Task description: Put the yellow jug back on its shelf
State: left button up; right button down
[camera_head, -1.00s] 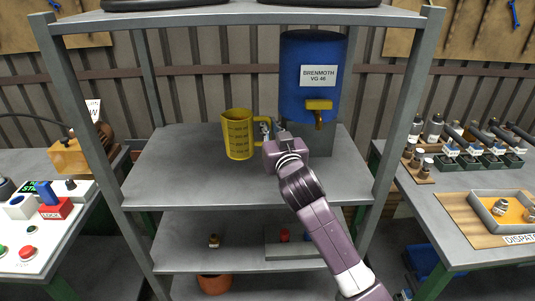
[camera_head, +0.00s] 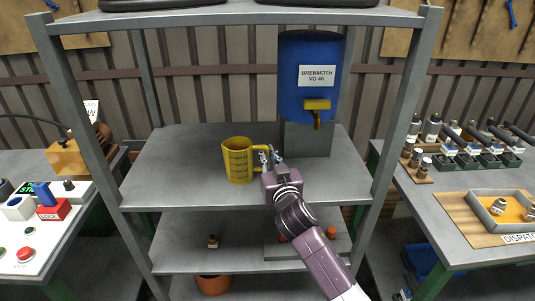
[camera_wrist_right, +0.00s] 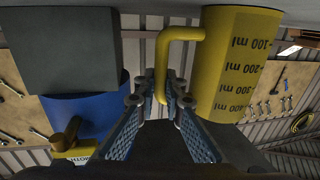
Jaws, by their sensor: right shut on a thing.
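The yellow jug (camera_head: 238,163) is upright over the front part of the shelf's upper board (camera_head: 165,180), with its measuring marks showing. I cannot tell whether its base touches the board. My right gripper (camera_head: 269,157) is at the jug's handle on the right side and is shut on it. In the right wrist view, which looks upside down, the jug (camera_wrist_right: 235,65) is at the right and its handle (camera_wrist_right: 162,65) runs between the fingers of the right gripper (camera_wrist_right: 155,98). My left gripper is not in view.
A blue drum (camera_head: 310,95) with a yellow tap stands on a grey block (camera_head: 307,140) behind and right of the jug. Shelf posts (camera_head: 395,110) stand at both sides. The board left of the jug is clear. A lower board (camera_head: 180,250) holds small items.

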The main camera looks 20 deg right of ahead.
jog(key=shift+f, duration=0.15)
jog(key=c, duration=2)
grip_release()
jog(key=shift+r, duration=0.25)
jog(key=shift+s+f, duration=0.15)
jog(key=shift+s, duration=0.15)
jog(key=s, duration=0.3)
jog(key=s+b, duration=0.1)
jog(key=s, duration=0.3)
jog(key=s+a, duration=0.1)
jog(key=s, duration=0.2)
jog(key=shift+s, duration=0.15)
jog(key=shift+s+b, duration=0.3)
jog(key=shift+s, duration=0.3)
